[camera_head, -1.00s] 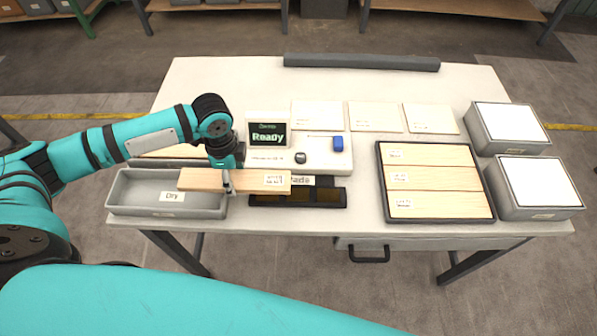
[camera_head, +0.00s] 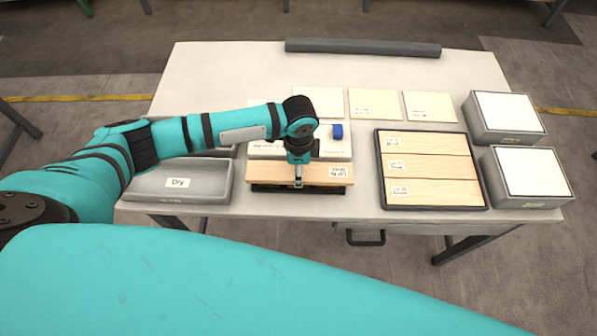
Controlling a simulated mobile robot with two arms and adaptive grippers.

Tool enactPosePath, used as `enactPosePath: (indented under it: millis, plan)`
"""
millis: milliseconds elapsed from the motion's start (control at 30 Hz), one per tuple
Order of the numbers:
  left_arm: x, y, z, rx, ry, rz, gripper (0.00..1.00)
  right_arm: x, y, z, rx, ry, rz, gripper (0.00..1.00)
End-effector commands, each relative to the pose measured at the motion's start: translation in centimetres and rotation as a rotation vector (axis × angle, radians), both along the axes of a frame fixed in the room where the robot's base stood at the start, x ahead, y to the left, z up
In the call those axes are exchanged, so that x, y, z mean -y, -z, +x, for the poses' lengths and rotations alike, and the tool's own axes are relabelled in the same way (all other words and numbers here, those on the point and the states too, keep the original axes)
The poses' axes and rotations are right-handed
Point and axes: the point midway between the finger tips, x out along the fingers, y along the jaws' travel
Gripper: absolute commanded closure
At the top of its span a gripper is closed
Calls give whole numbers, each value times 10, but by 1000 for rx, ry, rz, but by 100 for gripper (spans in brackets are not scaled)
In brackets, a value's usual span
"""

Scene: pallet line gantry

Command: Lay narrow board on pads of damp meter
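The narrow wooden board (camera_head: 265,173) with a white label lies level over the damp meter's dark pads (camera_head: 275,189). Only the pads' front edge shows below it. I cannot tell whether the board touches the pads or hangs just above them. My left gripper (camera_head: 298,182) points down at the board's middle and is shut on it. The damp meter's white body (camera_head: 335,154) is behind the board; my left arm hides its screen. My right gripper is not in view.
A grey tray labelled "Dry" (camera_head: 150,189) is left of the pads. A black-rimmed tray (camera_head: 381,190) with several labelled boards is to the right. Two grey bins with white tops (camera_head: 505,136) (camera_head: 525,203) stand at the right edge. Pale cards (camera_head: 375,104) lie behind the meter. A grey bar (camera_head: 362,48) lies at the back.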

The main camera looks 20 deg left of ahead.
Motion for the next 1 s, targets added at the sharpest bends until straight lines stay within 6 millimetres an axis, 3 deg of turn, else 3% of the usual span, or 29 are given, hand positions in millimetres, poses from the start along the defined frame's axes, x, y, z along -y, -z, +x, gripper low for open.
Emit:
enactPosePath:
  millis: [233, 600, 633, 800, 1000]
  plan:
    - [-1, 30, -1, -3, -1, 2, 82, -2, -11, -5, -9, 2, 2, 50]
    - [-1, 36, -1, -2, 1, 1, 82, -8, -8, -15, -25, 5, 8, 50]
    - [-1, 36, -1, -2, 1, 1, 42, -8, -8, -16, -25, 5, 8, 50]
    - [-1, 35, -1, -2, 1, 1, 21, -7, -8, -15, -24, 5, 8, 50]
    - [-1, 35, -1, -2, 1, 1, 21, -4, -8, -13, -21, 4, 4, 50]
